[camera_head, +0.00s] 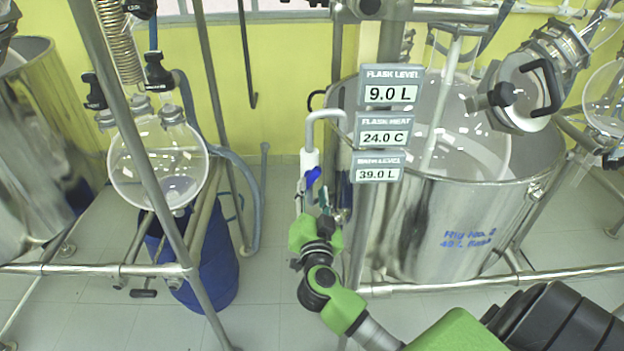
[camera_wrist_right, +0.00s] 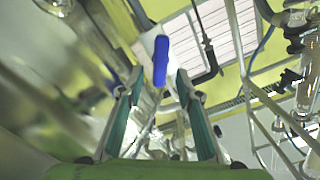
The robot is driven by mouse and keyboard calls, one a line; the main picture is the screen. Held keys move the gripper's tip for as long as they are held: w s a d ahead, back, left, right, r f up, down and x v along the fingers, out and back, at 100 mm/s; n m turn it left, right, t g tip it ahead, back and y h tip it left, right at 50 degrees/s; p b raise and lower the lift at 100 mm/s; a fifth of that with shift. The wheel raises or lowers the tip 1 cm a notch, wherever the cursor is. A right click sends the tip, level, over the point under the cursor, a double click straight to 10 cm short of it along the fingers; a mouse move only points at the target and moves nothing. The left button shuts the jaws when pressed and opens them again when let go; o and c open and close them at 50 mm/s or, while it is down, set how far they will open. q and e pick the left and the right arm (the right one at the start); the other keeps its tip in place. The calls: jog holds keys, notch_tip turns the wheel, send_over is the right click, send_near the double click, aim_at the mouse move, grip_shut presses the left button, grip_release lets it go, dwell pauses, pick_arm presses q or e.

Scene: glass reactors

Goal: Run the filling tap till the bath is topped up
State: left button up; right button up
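The filling tap (camera_head: 309,157) is a white body with a grey bent spout that curves toward the steel bath (camera_head: 446,222). Its blue lever (camera_head: 313,177) hangs tilted. My right gripper (camera_head: 318,201) is just below the lever, pointing up at it. In the right wrist view the lever (camera_wrist_right: 160,61) shows between and beyond the two spread fingertips (camera_wrist_right: 158,80), with no clear contact. The bath level display (camera_head: 377,174) reads 39.0 L. Flowing water cannot be made out at the spout. My left gripper is out of view.
Displays above read flask level (camera_head: 391,93) 9.0 L and flask heat (camera_head: 383,137) 24.0 C. Steel frame posts and a low rail (camera_head: 490,281) stand close to the tap.

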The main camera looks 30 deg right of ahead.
aim_at(312, 181)
jog(key=shift+x, duration=2.05)
grip_shut()
